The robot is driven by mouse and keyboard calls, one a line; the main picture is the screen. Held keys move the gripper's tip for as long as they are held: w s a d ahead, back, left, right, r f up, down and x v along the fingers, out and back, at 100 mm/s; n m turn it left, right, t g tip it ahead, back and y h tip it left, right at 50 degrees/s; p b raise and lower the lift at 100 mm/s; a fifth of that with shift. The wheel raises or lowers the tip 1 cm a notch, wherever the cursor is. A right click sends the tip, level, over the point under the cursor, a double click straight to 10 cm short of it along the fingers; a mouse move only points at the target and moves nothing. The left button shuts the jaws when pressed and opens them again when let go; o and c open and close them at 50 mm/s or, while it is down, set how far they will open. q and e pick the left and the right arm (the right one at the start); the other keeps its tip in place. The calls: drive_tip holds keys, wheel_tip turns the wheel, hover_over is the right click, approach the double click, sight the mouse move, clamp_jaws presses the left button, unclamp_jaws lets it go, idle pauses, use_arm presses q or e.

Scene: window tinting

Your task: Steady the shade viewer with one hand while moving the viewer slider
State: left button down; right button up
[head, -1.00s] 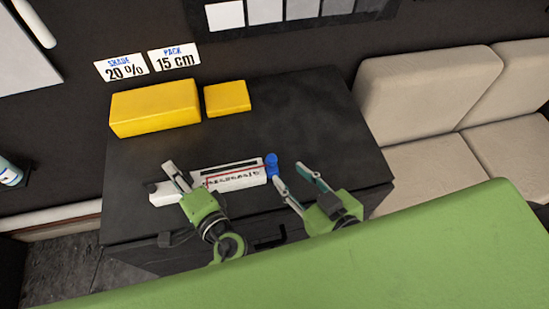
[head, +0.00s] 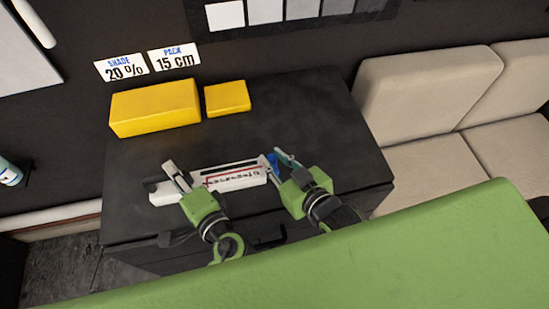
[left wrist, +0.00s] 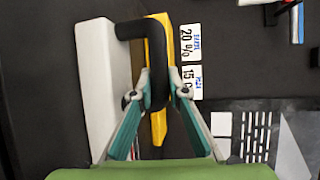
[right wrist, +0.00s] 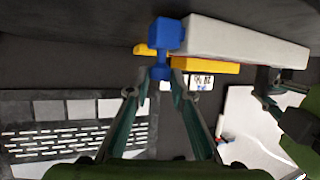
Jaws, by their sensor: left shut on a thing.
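The blue slider knob (head: 273,160) is at the viewer's right end. It also shows in the right wrist view (right wrist: 164,38). My right gripper (right wrist: 163,92) is open, its fingers spread on either side of the knob's line. Whether a finger touches the knob cannot be told.
Two yellow blocks, one long (head: 155,108) and one short (head: 227,98), stand behind the viewer. Signs reading 20 % (head: 121,68) and 15 cm (head: 174,57) are behind them. The cabinet top (head: 310,115) is clear at the back right. A beige sofa (head: 430,95) is to the right.

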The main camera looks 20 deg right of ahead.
clamp_jaws()
drive_tip(key=d, duration=0.9)
drive_tip(key=shift+s+d, duration=0.15)
drive_tip(key=shift+s, duration=0.05)
use_arm(q)
drive_tip(key=shift+a, duration=0.1)
use_arm(e)
drive_tip(key=o, duration=0.7)
unclamp_jaws()
drive_tip(key=shift+c, duration=0.2)
drive_tip(key=v, duration=1.2)
